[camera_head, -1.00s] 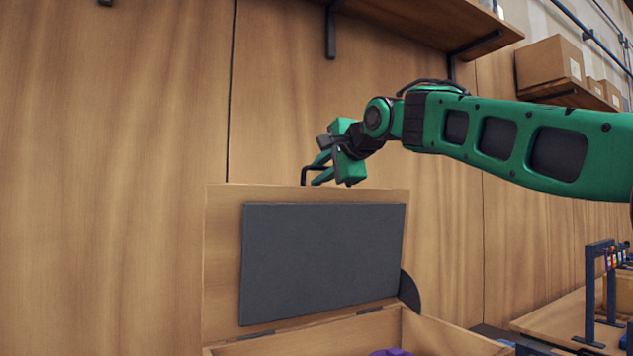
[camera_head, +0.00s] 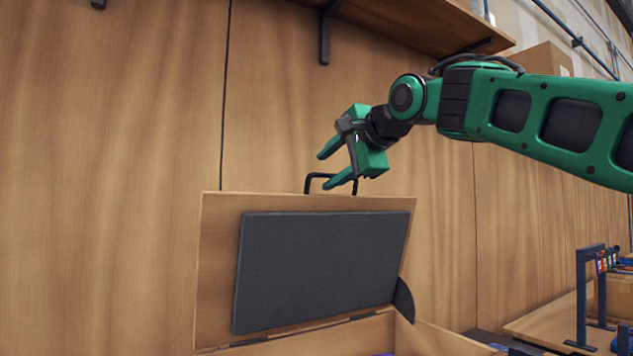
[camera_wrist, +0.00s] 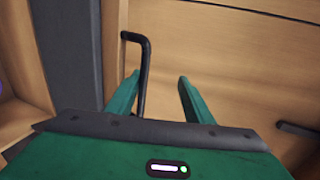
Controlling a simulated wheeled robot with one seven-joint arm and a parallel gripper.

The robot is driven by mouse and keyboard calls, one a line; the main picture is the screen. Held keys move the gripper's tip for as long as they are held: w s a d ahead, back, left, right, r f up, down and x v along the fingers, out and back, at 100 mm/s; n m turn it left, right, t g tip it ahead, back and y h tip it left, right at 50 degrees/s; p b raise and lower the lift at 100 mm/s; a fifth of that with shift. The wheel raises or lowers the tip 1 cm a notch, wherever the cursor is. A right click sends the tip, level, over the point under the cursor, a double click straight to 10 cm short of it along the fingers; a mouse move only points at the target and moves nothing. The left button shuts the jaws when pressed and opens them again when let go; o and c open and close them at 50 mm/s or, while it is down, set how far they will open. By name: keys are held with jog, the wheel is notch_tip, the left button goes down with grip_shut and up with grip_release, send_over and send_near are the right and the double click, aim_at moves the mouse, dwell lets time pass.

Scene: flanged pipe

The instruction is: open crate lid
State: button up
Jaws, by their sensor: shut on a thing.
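The crate lid (camera_head: 213,290) is wooden with a dark grey inner panel (camera_head: 320,265) and stands raised, close to upright, on its hinged rear edge. A black bar handle (camera_head: 312,178) sticks up from its top edge; it also shows in the wrist view (camera_wrist: 146,65). In the wrist view, the handle bar lies between my fingers (camera_wrist: 160,88), close against the left one, with space beside the right one. The crate (camera_head: 350,338) shows only its upper rim, open below the lid.
A wooden panel wall (camera_head: 130,130) stands behind the lid. A wooden shelf (camera_head: 440,22) with a black bracket (camera_head: 325,38) hangs above my gripper. A dark blue stand (camera_head: 582,295) is on a bench at the right.

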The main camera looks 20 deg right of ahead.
jog(key=shift+o, duration=0.9)
jog(key=shift+s+d+r, duration=0.2)
jog(key=shift+s+r, duration=0.75)
jog(key=shift+s, duration=0.3)
jog(key=c, duration=0.5)
jog(key=s, duration=0.4)
jog(key=s+d, duration=0.1)
jog(key=s, duration=0.4)
jog(key=s+d, duration=0.1)
jog(key=s, duration=0.4)
jog(key=shift+d+f, duration=0.1)
jog(key=shift+d, duration=0.15)
jog(key=shift+s, duration=0.1)
